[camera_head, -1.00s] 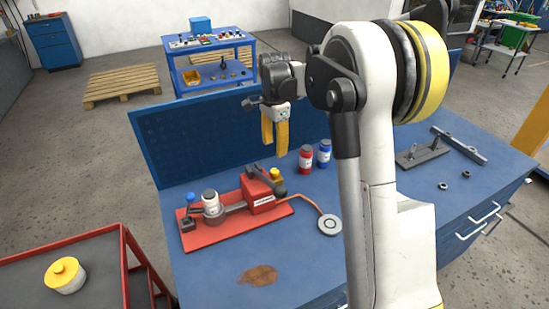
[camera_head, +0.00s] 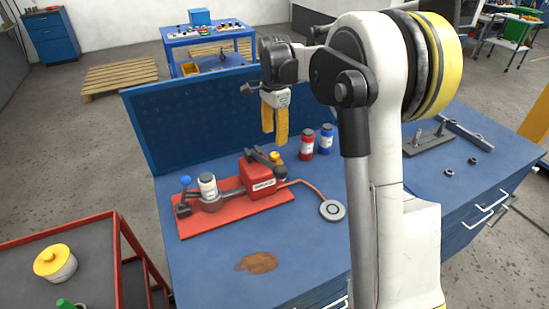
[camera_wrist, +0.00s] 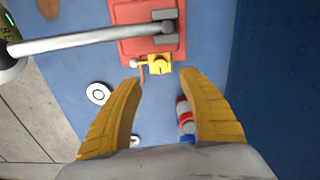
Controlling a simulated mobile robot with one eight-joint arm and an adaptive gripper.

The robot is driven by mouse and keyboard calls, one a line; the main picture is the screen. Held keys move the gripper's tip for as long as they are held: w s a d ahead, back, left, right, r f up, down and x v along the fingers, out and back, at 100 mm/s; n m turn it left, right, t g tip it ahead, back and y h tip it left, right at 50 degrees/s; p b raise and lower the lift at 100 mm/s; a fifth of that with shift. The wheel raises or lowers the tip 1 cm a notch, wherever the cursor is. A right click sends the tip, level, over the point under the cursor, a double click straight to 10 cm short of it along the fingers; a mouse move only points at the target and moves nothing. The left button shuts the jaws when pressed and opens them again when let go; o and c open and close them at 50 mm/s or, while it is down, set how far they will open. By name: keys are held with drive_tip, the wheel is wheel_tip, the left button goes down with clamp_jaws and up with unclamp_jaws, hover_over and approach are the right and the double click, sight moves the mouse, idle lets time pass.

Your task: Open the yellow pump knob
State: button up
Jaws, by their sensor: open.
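The yellow pump knob (camera_head: 275,157) sits at the back right of the red pump unit (camera_head: 262,176) on the blue workbench. In the wrist view the yellow knob (camera_wrist: 159,64) lies ahead of the fingertips, at the edge of the red base, close to the middle. My gripper (camera_head: 275,138) hangs pointing down above the knob in the head view, apart from it. In the wrist view its two yellow fingers (camera_wrist: 162,82) are spread with nothing between them.
A red bottle (camera_head: 307,144) and a blue bottle (camera_head: 326,138) stand right of the knob. A round grey disc (camera_head: 332,210) on an orange cable lies in front. The blue back panel (camera_head: 190,115) rises behind. The bench front holds a brown stain (camera_head: 257,262).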

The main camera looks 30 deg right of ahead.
sight(275, 154)
wheel_tip(275, 154, down, 8)
drive_tip(key=shift+f+b, duration=0.1)
drive_tip(key=shift+b, duration=1.05)
clamp_jaws()
